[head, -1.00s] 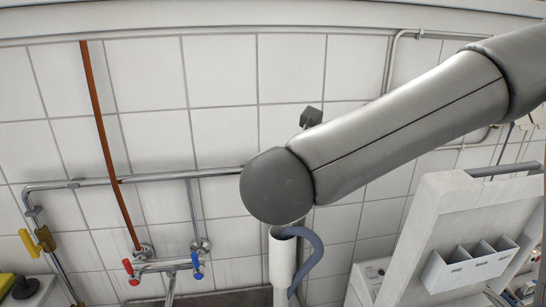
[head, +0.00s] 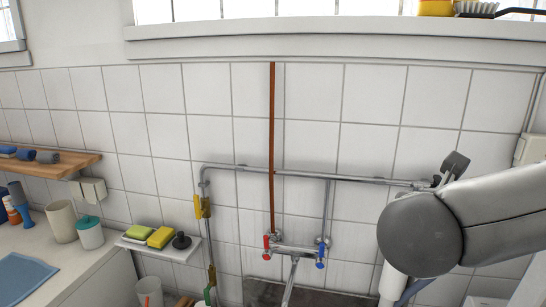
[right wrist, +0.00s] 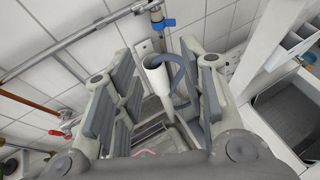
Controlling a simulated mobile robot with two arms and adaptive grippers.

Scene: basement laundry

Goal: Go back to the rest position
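My right arm (head: 490,220) comes in from the right edge of the head view, its rounded grey joint in front of the tiled wall. Its gripper is hidden in that view. In the right wrist view my right gripper (right wrist: 158,60) is open, its two grey fingers wide apart. A white standpipe (right wrist: 155,75) with a grey-blue hose (right wrist: 178,72) shows beyond and between the fingers; I see nothing gripped. The standpipe also shows below my arm in the head view (head: 391,284). My left arm and gripper are not in view.
A wall tap (head: 293,251) with red and blue handles and metal pipes (head: 300,174) is left of my arm. A small shelf (head: 160,246) holds sponges. A counter (head: 60,245) with cups stands at left. A window ledge (head: 330,35) runs above.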

